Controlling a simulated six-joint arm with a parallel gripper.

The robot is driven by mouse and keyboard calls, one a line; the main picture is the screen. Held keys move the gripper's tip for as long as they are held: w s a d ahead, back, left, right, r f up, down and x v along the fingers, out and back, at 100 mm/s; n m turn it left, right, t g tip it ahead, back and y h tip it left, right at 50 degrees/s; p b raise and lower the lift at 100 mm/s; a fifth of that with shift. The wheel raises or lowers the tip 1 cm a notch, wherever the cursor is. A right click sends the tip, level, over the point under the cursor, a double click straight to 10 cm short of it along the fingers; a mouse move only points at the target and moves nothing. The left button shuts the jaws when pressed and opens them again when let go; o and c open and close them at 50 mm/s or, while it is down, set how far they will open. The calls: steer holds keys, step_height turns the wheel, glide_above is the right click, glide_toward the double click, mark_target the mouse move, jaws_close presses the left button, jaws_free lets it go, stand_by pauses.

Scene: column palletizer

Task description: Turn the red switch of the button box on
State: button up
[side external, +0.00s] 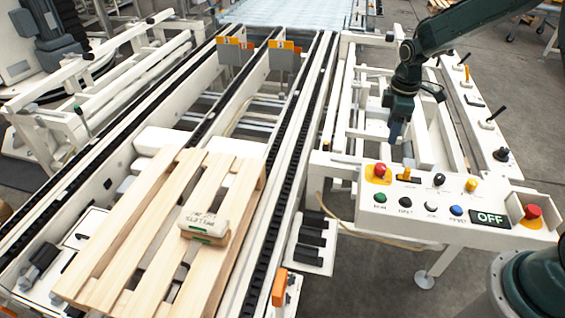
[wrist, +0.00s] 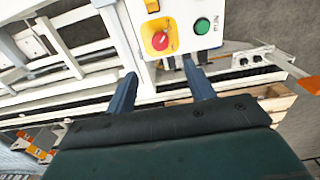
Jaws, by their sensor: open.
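The white button box (side external: 455,222) stands at the right in the side external view and its corner shows at the top of the wrist view (wrist: 180,12). Its red switch (side external: 380,170) sits on a yellow plate at the box's left end, and a display on the box reads OFF. In the wrist view the red switch (wrist: 160,41) shows a pale mark and lies just beyond the gap between my fingertips. My gripper (side external: 396,134) is open and empty, behind and above the switch in the side view. Both blue fingers (wrist: 159,68) show apart in the wrist view.
Green (side external: 380,197), black, white and blue buttons line the box, with small levers behind and a red mushroom button (side external: 532,212) at its right end. A wooden pallet (side external: 150,240) bearing pale sacks (side external: 207,214) lies on the conveyor at left.

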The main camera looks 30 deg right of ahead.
mark_target(381, 166)
step_height(381, 166, down, 13)
stand_by(0.7)
steer(key=c, duration=1)
